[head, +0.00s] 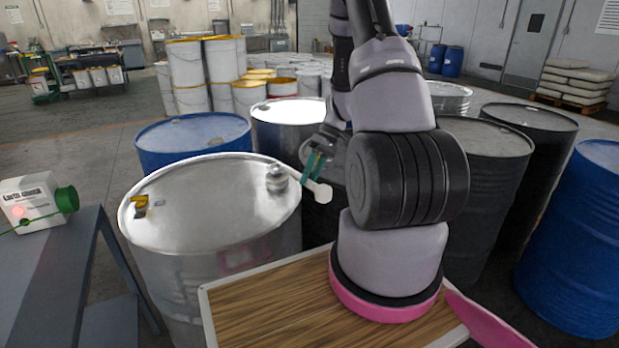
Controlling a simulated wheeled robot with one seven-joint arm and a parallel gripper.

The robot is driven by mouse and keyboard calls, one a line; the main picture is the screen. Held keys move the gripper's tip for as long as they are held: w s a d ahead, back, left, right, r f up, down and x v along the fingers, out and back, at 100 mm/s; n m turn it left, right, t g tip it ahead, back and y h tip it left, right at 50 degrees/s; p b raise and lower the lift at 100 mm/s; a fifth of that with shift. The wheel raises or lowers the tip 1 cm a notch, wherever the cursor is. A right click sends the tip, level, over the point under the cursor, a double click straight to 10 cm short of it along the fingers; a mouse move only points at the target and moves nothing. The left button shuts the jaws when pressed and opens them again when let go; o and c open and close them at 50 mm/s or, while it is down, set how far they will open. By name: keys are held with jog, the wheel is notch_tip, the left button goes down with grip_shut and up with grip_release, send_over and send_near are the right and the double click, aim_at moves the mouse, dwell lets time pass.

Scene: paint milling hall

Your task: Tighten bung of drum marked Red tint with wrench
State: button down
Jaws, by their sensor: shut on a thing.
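A silver steel drum (205,225) stands in front of me, with a faint pinkish label (238,259) on its side that I cannot read. A raised silver bung (277,178) sits near the right rim of its lid. My gripper (314,166), with green fingers, is just right of the bung and shut on a pale wrench (323,194). The wrench slants from the bung side down to the right, over the drum's rim. Its far end reaches close to the bung; I cannot tell whether it is seated on it. My arm hides part of the area behind.
A yellow and dark fitting (140,206) sits on the lid's left side. A blue drum (192,138) and another silver drum (290,122) stand close behind. Dark drums (482,160) and a blue drum (580,240) stand right.

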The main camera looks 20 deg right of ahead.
jog(key=shift+f, duration=1.1)
jog(key=shift+s+a+m+t, duration=0.2)
jog(key=shift+a+m+t, duration=0.3)
jog(key=shift+a+m, duration=0.5)
jog(key=shift+s+a+m+t, duration=0.15)
jog(key=shift+a+m+t, duration=0.4)
jog(key=shift+a, duration=0.75)
jog(key=shift+a+m+t, duration=0.35)
jog(key=shift+a+m, duration=0.4)
jog(key=shift+a, duration=0.3)
jog(key=shift+w+a+m+t, duration=0.15)
jog(key=shift+a+m+t, duration=0.1)
jog(key=shift+a+m, duration=0.3)
jog(key=shift+w+a+m+t, duration=0.15)
jog(key=shift+a+m+t, duration=0.15)
jog(key=shift+a, duration=0.4)
